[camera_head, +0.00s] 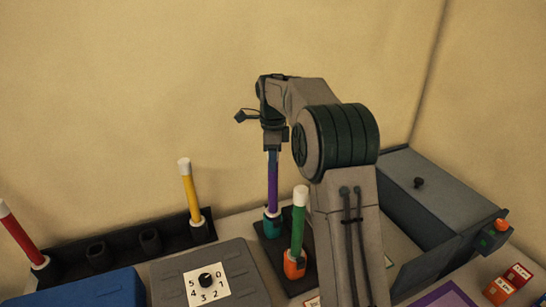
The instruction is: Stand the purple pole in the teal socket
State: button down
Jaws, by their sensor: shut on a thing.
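The purple pole (272,186) is upright, its top between the fingers of my gripper (272,154). My gripper points down and is shut on the pole. The pole's lower end, with a pale band, meets the teal socket (272,229) and lines up with it. I cannot tell from this view how deep the end sits. The socket is on a dark base behind the green pole. My arm covers the area to the right of the pole.
A green pole (299,222) stands in an orange socket (294,265) close in front. A dark rack (122,244) at left holds yellow (189,190) and red (20,235) poles and two empty sockets. A grey dial box (242,262) lies in front; a grey bin (435,205) stands right.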

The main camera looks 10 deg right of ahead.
jog(key=shift+f, duration=0.3)
jog(key=c, duration=0.9)
grip_release()
jog(key=shift+c, duration=0.2)
notch_tip(320, 180, up, 13)
jog(key=shift+r, duration=0.45)
